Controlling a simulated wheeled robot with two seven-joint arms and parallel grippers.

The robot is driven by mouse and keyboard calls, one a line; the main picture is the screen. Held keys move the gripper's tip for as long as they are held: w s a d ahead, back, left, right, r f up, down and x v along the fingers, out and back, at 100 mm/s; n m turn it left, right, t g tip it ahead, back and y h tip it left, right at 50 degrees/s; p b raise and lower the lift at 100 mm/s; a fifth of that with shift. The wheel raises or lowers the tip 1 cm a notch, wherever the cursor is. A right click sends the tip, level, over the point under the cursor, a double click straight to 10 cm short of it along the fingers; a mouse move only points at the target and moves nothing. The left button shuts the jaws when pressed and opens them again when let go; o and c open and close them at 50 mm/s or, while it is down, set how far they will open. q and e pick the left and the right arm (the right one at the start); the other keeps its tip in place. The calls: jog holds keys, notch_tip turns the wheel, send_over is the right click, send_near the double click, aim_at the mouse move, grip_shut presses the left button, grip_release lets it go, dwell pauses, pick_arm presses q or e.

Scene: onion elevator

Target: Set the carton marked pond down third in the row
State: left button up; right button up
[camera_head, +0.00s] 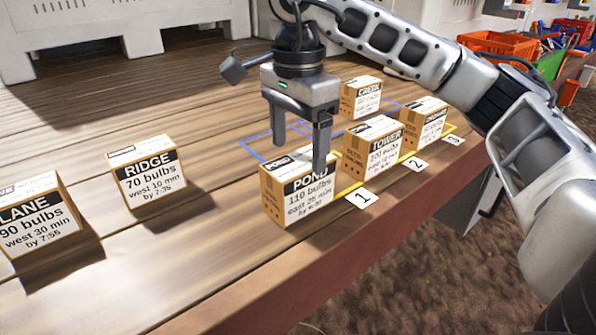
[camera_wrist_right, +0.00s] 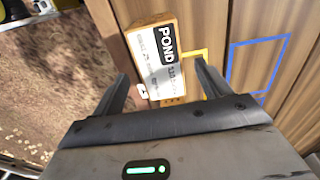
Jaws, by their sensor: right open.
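The carton marked POND (camera_head: 297,202) stands upright at the near-left end of the row, by the card numbered 1 (camera_head: 361,198). My right gripper (camera_head: 299,160) is open and empty just above it, one finger overlapping its top in the picture. In the right wrist view, the POND carton (camera_wrist_right: 158,62) lies ahead of and between the open fingers (camera_wrist_right: 161,78); I cannot tell if they touch it. The TOWER carton (camera_head: 371,147) stands by card 2 (camera_head: 415,163). Another carton (camera_head: 425,123), its label too small to read, stands by card 3 (camera_head: 453,140).
The CREEK carton (camera_head: 361,98) stands behind the row, by a blue outline (camera_head: 262,137) with a bare stretch on its left. RIDGE (camera_head: 148,178) and LANE (camera_head: 38,225) stand apart at left.

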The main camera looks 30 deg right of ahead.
jog(key=shift+r+p, duration=0.4)
jog(key=shift+r, duration=1.9)
